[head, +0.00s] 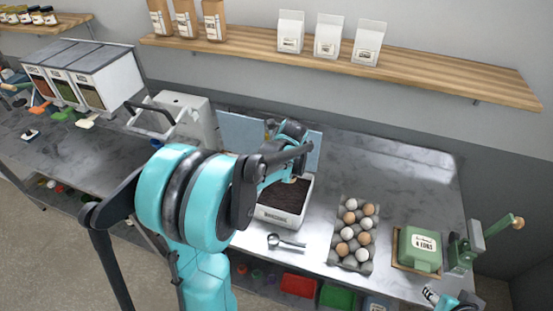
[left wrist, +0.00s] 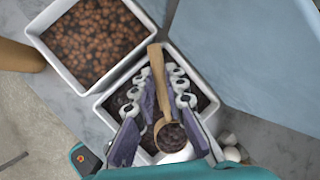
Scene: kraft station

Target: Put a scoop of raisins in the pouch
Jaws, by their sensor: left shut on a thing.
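The left wrist view shows my left gripper (left wrist: 160,95) shut on a wooden scoop (left wrist: 158,75). The scoop's bowl holds dark raisins (left wrist: 170,137) and is over a white bin (left wrist: 103,110) of dark raisins. Whether the bowl touches the raisins below is unclear. The labelled white bin (head: 285,215) also shows in the head view, where my arm hides the left gripper. A brown rounded thing (left wrist: 18,56) at the left edge of the wrist view may be the pouch. Kraft pouches (head: 186,20) stand on the shelf. My right gripper (head: 432,294) is low at the right, its jaws too small to judge.
A white bin of round brown nuts (left wrist: 92,40) adjoins the raisin bin. A blue panel (head: 240,133) stands behind. A metal scoop (head: 287,242), an egg tray (head: 343,230), a green egg box (head: 421,250) and a green device (head: 462,252) occupy the right. The back-right counter is clear.

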